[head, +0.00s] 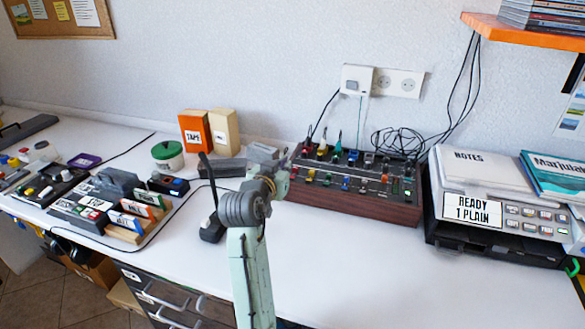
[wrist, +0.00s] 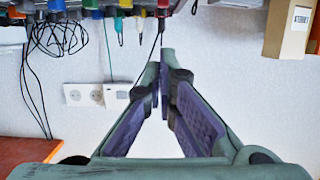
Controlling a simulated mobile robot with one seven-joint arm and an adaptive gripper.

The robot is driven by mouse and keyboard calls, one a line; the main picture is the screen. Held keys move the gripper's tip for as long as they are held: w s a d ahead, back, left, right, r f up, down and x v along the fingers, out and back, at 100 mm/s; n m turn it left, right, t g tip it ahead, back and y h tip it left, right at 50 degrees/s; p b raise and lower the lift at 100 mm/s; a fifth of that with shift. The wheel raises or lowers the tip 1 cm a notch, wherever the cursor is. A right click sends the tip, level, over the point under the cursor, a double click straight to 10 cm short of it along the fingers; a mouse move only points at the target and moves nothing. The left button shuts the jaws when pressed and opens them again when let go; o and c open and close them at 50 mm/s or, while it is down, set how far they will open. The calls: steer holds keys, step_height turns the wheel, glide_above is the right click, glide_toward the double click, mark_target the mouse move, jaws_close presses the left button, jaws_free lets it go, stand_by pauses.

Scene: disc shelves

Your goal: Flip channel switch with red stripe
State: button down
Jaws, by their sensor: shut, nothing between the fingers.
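A mixer-like panel (head: 353,208) with wooden sides stands against the back wall, carrying several coloured switches or knobs in rows. A red one (head: 307,151) shows at its left back. I cannot make out which channel switch has a red stripe. In the wrist view, coloured caps hang along the top edge, among them a red one (wrist: 162,4) and a blue one (wrist: 57,5). My gripper (wrist: 163,88) is shut and empty, its fingertips just below those caps in the picture, apparently not touching them. In the head view my arm hides the fingers and part of the panel's left end.
A printer-like machine (head: 500,212) labelled READY 1 PLAIN stands right of the panel. Orange (head: 195,133) and tan (head: 224,132) boxes and a green-lidded pot (head: 168,155) stand left. Loose cables (head: 398,140) lie behind. The front right tabletop (head: 370,275) is clear.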

steer(key=p, duration=0.2)
glide_above(293, 178)
steer(key=shift+f, duration=0.75)
step_height(293, 178, down, 3)
steer(key=shift+s+r+p, duration=0.1)
steer(key=shift+s+p, duration=0.05)
steer(key=shift+p, duration=0.35)
steer(key=shift+f, duration=0.7)
